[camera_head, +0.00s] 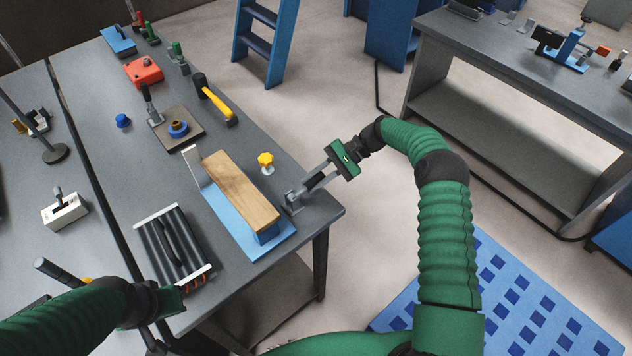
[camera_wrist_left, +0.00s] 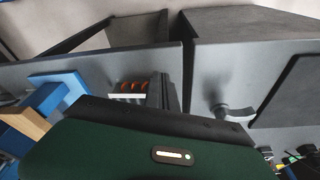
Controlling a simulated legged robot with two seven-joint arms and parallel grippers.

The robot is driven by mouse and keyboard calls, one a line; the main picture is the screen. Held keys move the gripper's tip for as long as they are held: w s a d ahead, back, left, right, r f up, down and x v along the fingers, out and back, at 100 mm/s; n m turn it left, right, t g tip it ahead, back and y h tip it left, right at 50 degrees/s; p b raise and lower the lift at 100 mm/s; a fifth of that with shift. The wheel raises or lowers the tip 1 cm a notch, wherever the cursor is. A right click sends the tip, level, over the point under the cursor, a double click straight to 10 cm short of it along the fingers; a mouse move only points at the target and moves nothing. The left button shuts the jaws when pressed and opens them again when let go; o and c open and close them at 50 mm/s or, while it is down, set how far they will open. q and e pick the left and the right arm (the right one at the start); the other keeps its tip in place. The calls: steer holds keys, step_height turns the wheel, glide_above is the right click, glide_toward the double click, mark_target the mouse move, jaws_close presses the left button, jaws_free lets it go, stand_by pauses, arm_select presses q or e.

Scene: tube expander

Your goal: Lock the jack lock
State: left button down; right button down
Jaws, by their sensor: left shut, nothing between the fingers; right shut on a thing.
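My right gripper (camera_head: 308,190) reaches in from the right and is shut on a small grey metal fitting (camera_head: 292,204) at the table's near right corner. The fingertips cover part of this fitting, and I cannot tell whether it is the jack lock. A blue base (camera_head: 217,206) with a wooden block (camera_head: 238,190) on it lies just left of the fitting. My left gripper (camera_head: 188,289) is shut and empty at the near end of a dark tube rack (camera_head: 166,236). Orange tube ends (camera_wrist_left: 131,87) show in the left wrist view.
A yellow knob (camera_head: 266,161), a yellow-handled hammer (camera_head: 218,104) and a plate with a blue ring (camera_head: 177,129) lie farther back. A white switch box (camera_head: 65,211) stands at left. Bare tabletop lies between the rack and the blue base.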

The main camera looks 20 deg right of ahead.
arm_select(q)
steer(key=shift+a, duration=0.15)
arm_select(e)
steer(key=shift+w, duration=0.1)
arm_select(q)
steer(key=shift+w, duration=0.1)
arm_select(e)
steer(key=c, duration=1.6)
jaws_free()
arm_select(q)
steer(key=shift+w+f, duration=0.15)
steer(key=shift+w, duration=0.1)
arm_select(e)
steer(key=o, duration=0.3)
steer(key=shift+w+f, duration=0.2)
steer(key=shift+d, duration=0.1)
steer(key=shift+s, duration=0.1)
arm_select(q)
steer(key=shift+s, duration=0.15)
arm_select(e)
steer(key=shift+d+r, duration=0.15)
arm_select(q)
steer(key=shift+b+x, duration=0.8)
steer(key=shift+b, duration=0.05)
steer(key=shift+s, duration=0.2)
arm_select(e)
steer(key=v, duration=0.7)
